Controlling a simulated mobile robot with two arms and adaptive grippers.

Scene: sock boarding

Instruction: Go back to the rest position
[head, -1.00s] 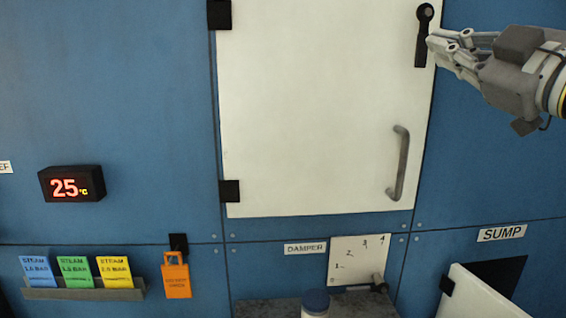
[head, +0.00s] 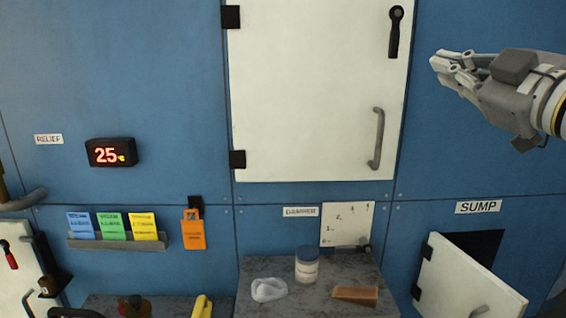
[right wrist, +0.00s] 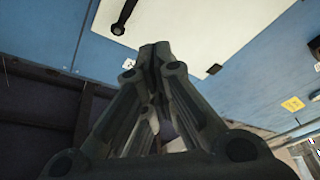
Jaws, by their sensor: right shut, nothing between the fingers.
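My right gripper (head: 442,62) is at the upper right of the head view, in front of the blue wall, to the right of the white door (head: 310,110). Its fingers are together and hold nothing; they also show shut in the right wrist view (right wrist: 155,52). The gripper is apart from the door's black latch handle (head: 396,32), which hangs pointing down. The white door lies flat against the wall, with a grey pull handle (head: 377,138). My left gripper is not in view.
A grey shelf (head: 225,300) holds a jar (head: 307,264), a white crumpled lump (head: 268,289) and a brown block (head: 356,294). The SUMP hatch door (head: 465,280) stands open at lower right. A card rack (head: 115,242) and an orange tag (head: 193,230) are on the left.

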